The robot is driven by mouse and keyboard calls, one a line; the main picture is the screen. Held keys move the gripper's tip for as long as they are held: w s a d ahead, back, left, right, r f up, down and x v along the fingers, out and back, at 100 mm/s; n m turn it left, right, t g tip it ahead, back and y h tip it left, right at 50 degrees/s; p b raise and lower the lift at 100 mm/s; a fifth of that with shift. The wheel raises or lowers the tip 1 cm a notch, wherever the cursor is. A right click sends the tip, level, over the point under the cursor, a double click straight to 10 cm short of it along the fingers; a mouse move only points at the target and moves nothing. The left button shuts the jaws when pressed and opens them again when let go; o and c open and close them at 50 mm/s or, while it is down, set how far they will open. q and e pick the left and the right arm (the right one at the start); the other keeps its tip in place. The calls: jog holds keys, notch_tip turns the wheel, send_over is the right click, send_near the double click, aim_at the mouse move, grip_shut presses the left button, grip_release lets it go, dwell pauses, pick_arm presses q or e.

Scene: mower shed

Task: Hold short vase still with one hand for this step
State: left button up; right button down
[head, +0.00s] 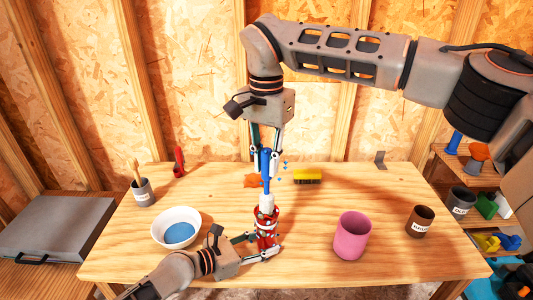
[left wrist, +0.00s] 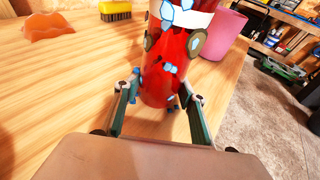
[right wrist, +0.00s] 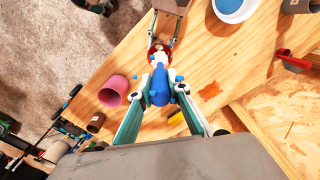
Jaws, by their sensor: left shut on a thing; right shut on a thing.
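The short vase (head: 267,229) is red with a white band and pale blue and dark patches, and stands upright on the workbench. My left gripper (left wrist: 160,98) is shut around its lower body, one finger on each side. Its mouth (right wrist: 158,50) shows in the right wrist view. My right gripper (head: 265,158) is above the vase, shut on a blue-handled tool (head: 266,170) with a white lower part. The tool points down at the vase's mouth; I cannot tell how far its end goes inside.
A white bowl with blue contents (head: 178,228) is left of the vase, a pink cup (head: 351,236) right. A yellow brush (head: 307,175), orange piece (head: 253,181) and small blue bits lie behind. A brown can (head: 420,222) and grey pot (head: 143,193) stand near the bench ends.

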aim_at(267, 177)
jog(key=shift+f, duration=4.3)
jog(key=shift+r, duration=2.25)
jog(key=shift+f, duration=0.15)
jog(key=shift+f, duration=2.15)
jog(key=shift+r, duration=2.3)
jog(key=shift+f, duration=0.15)
